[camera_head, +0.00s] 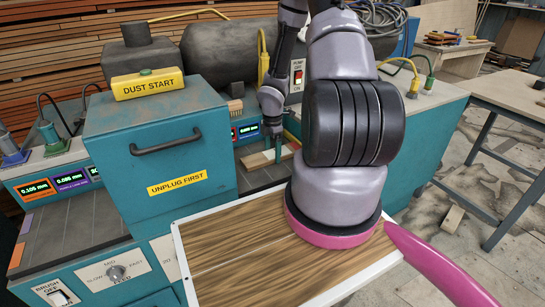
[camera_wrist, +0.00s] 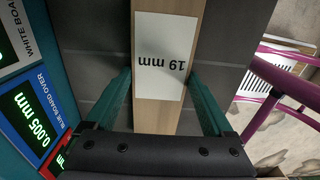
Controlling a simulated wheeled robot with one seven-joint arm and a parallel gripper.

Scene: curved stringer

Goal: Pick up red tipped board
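A pale wooden board (camera_wrist: 200,20) with a white "19 mm" label lies on the dark bench top in the wrist view. In the head view a light board (camera_head: 258,161) lies on the bench below my gripper (camera_head: 277,146). The gripper looks open. My arm hides part of the bench in the head view.
A teal machine housing (camera_head: 160,140) with a handle stands left of my gripper. Lit gauge displays (camera_head: 248,130) line the bench, and one shows close by in the wrist view (camera_wrist: 30,110). A wooden table (camera_head: 515,95) stands at the right. Cables lie behind my arm.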

